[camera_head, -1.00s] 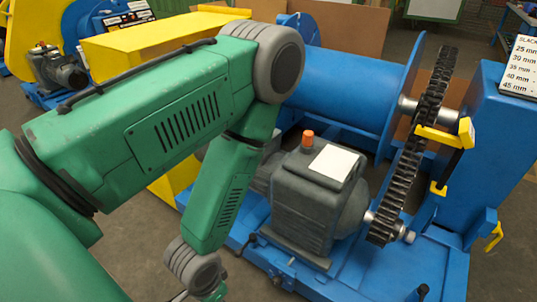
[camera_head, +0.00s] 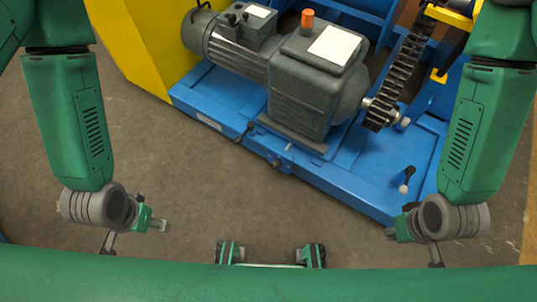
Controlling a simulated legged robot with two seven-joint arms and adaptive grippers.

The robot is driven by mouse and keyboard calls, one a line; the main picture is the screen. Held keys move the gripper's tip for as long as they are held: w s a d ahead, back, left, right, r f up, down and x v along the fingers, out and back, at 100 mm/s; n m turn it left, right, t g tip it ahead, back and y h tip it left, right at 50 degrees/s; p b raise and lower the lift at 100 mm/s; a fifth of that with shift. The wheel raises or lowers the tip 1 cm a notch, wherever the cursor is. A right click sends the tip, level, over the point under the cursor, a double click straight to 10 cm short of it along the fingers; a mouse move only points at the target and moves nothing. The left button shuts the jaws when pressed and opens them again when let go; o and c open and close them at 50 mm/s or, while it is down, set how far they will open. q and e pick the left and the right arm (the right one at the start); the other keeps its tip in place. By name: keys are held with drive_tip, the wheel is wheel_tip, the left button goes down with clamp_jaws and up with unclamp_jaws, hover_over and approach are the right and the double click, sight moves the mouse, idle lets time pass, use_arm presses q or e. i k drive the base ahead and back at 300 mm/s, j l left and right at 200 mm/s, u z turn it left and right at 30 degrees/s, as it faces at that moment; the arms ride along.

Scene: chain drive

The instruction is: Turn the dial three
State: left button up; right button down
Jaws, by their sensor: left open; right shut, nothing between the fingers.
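I cannot make out any dial marked three in this view. A grey motor and gearbox (camera_head: 312,95) with an orange cap and a white label sits on a blue base frame (camera_head: 338,187). A black chain (camera_head: 403,75) runs up from the shaft at its right. My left gripper (camera_head: 135,236) is open and empty over the floor at the lower left, apart from the machine. My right gripper (camera_head: 412,246) is shut with nothing held, low at the right, in front of the base frame's front corner.
A small black lever with a white end (camera_head: 407,178) stands on the base frame's right part. Another dark handle (camera_head: 245,131) is on its front edge. A yellow housing (camera_head: 135,45) stands at the upper left. The floor (camera_head: 190,160) between my arms is clear.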

sight(276, 166)
drive_tip(key=j, duration=0.75)
drive_tip(key=i+j, duration=0.15)
drive_tip(key=j, duration=0.55)
